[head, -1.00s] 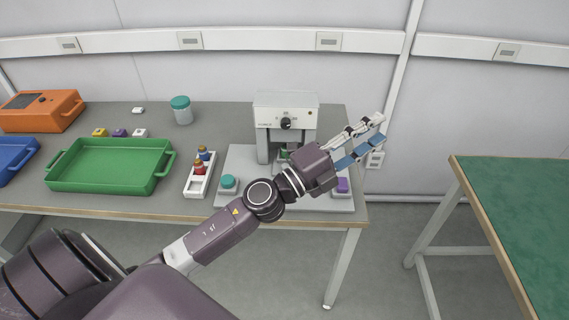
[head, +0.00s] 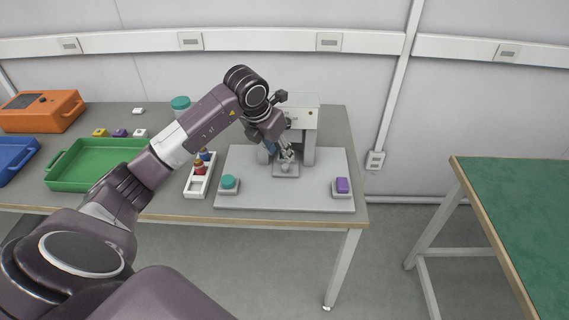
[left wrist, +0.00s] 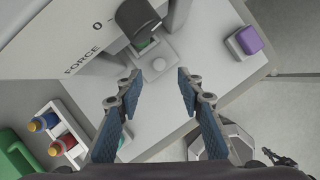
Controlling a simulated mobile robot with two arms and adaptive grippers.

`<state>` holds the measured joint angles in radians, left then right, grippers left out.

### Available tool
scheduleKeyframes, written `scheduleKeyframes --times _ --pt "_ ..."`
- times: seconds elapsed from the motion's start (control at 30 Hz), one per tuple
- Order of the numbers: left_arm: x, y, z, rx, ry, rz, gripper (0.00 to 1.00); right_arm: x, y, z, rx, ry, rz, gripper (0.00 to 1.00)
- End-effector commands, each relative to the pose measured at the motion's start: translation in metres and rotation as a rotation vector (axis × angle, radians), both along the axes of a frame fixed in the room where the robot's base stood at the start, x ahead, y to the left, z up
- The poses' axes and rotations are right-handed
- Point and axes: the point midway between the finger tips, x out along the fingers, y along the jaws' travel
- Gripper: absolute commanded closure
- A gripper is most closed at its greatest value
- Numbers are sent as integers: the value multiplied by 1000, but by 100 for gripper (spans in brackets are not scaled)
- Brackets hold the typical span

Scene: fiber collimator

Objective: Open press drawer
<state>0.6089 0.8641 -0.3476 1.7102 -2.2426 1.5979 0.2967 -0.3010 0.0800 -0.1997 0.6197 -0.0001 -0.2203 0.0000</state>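The press (head: 304,116) is a grey-white machine on a light grey base plate (head: 250,200). Its drawer (head: 286,171), a small grey plate with a round knob, shows at the front between the press columns. In the left wrist view the drawer (left wrist: 165,80) lies ahead between my fingertips, with a green piece (left wrist: 146,44) behind it under the dark press ram. My left gripper (head: 286,152) points down at the drawer; in the left wrist view its blue-padded fingers (left wrist: 156,84) are apart with nothing clasped. Contact with the knob cannot be told. My right gripper is not seen.
A teal button (head: 228,182) and a purple button (head: 342,185) sit on the plate's front corners. A white rack (head: 197,188) with small bottles and a green tray (head: 75,178) stand left. A teal-lidded jar (head: 180,104) is partly hidden by my arm. A green-topped table (head: 520,210) is at right.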

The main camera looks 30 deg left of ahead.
Motion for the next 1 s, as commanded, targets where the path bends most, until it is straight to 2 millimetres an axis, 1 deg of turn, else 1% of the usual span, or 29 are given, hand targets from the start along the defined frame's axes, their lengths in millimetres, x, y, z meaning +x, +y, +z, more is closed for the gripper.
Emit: scheduleKeyframes --times 0.13,0.4,0.5,0.63,0.87,0.9,1.0 --pt "4 2 -13 6 10 5 66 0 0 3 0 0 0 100" --pt "20 0 -54 3 9 3 66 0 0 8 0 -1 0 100" --pt "25 0 -64 4 7 2 66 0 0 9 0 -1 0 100" --pt "28 0 -71 5 6 2 66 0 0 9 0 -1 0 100" --pt "28 0 -72 6 5 1 66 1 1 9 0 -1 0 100" --pt "28 0 -72 5 5 1 67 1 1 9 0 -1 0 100" --pt "28 0 -72 5 5 1 78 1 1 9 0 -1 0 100"
